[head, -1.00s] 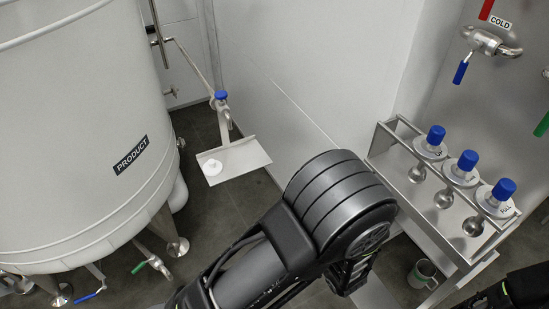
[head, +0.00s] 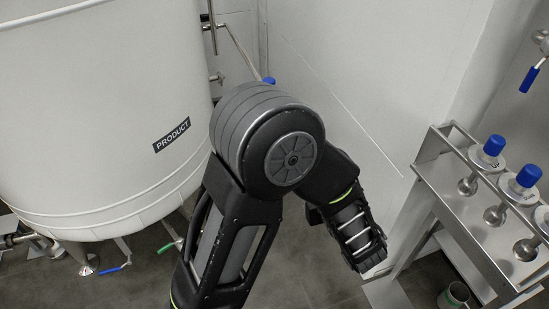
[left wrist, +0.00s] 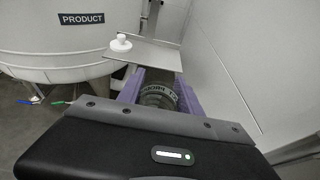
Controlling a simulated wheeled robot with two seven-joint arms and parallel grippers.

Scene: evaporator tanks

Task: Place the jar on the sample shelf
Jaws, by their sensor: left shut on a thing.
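The jar (left wrist: 158,96) shows in the left wrist view between the purple fingers of my left gripper (left wrist: 160,88). It has a dark, banded top with lettering around it, and its lower part is hidden. My left gripper is shut on it. Beyond the fingers is a small flat metal shelf (left wrist: 158,56) with a white round lid-like piece (left wrist: 121,43) on its left end. The jar appears in front of the shelf's near edge; I cannot tell the gap. In the head view my left arm hides the shelf, and my left gripper is not visible. My right gripper is not in view.
A large white tank (head: 95,110) marked PRODUCT stands left. A metal rack (head: 470,205) with blue-topped fittings (head: 528,176) stands right, with a mug (head: 453,296) low beside it. A pale wall (head: 350,90) runs behind. A blue tap handle (head: 268,80) shows above my arm.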

